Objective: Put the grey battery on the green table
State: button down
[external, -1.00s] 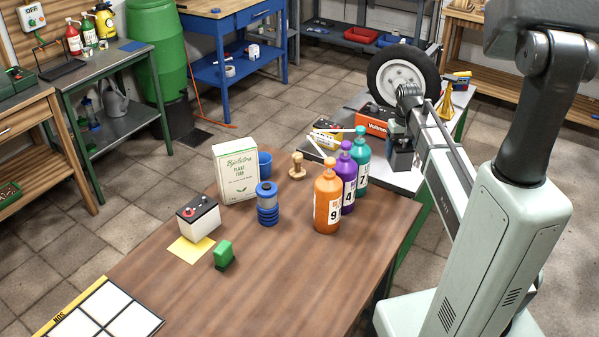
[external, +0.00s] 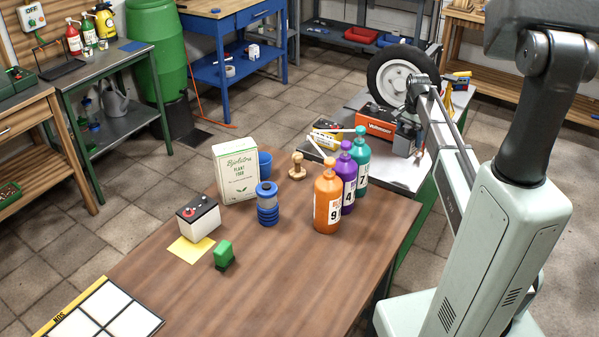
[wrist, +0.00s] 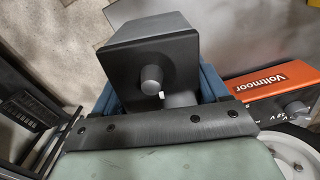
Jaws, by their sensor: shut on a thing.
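The grey battery (external: 405,141) is a dark grey block in my gripper (external: 410,122), beside the orange Voltmoor box at the back right. In the wrist view the battery (wrist: 150,62) shows large, with a round terminal, between my gripper's blue-grey fingers (wrist: 155,88). Whether it touches the surface below is unclear. One green-legged table (external: 397,181) with a pale grey top lies under that area. Another table with dark green legs (external: 100,76) stands at the back left, with a laptop-like dark object, bottles and a blue patch on top.
The Voltmoor box (external: 374,122) and a tyre (external: 389,76) stand close to the battery. Orange (external: 328,203), purple and teal bottles stand on the brown table (external: 290,270). A white-and-black battery (external: 199,218) sits there beside a yellow sheet, near a green block (external: 223,255).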

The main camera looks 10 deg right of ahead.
jog(key=m, duration=0.1)
jog(key=w+m, duration=0.1)
jog(key=m, duration=0.1)
jog(key=shift+d+m, duration=0.1)
jog(key=shift+m, duration=0.2)
jog(key=m, duration=0.3)
jog(key=shift+w+r, duration=0.1)
jog(key=m, duration=0.4)
jog(key=shift+m, duration=0.4)
jog(key=m, duration=0.4)
send_near(391, 174)
jog(key=shift+w+d+f, duration=0.25)
jog(key=shift+d+f, duration=0.65)
jog(key=shift+d, duration=0.35)
jog(key=shift+w+d+f, duration=0.25)
jog(key=shift+d+f, duration=0.7)
jog(key=shift+d, duration=0.3)
jog(key=shift+f, duration=0.1)
grip_release()
